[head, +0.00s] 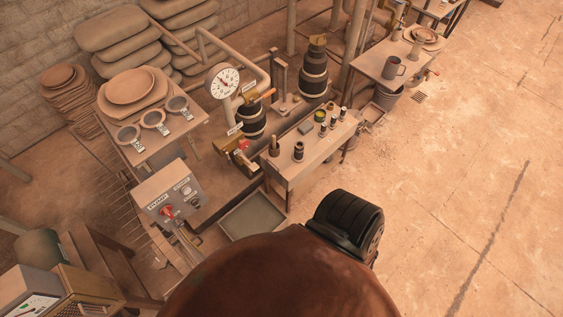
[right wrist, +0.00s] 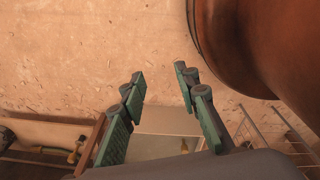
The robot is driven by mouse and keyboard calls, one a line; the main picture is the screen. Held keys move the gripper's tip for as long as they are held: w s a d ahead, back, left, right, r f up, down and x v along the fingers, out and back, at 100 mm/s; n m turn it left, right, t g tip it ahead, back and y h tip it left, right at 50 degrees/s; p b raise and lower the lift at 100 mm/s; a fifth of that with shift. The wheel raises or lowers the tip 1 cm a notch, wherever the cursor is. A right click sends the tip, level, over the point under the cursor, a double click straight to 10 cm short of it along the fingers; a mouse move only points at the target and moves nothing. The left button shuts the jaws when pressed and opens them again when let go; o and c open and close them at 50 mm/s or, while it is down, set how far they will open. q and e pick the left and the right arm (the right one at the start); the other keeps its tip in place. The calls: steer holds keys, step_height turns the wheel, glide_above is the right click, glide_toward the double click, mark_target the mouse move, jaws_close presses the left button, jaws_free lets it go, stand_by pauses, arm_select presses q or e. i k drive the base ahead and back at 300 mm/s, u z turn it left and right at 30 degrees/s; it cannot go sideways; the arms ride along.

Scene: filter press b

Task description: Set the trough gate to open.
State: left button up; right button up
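I cannot make out for sure which part is the trough gate. In the head view a dark trough-like channel (head: 238,186) runs behind the small bench, and a shallow grey tray (head: 252,216) lies at its near end. Valve fittings with an orange handle (head: 263,96) and a red handle (head: 243,146) stand behind it. My right gripper (right wrist: 160,77) is open and empty in the right wrist view, its green-padded fingers apart. The pale tray (right wrist: 165,143) shows beyond it, and a brass fitting (right wrist: 72,156) is at lower left. My left gripper is in neither view.
A small bench (head: 312,158) holds bottles and weights. A control box (head: 168,193) with a red switch stands left of the tray. A round gauge (head: 223,81) rises behind. A side table (head: 146,152) carries dishes. The floor (head: 470,180) at right is clear.

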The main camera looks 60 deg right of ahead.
mark_target(270, 170)
steer(key=z, duration=0.6)
steer(key=k, duration=0.65)
steer(key=z, duration=0.5)
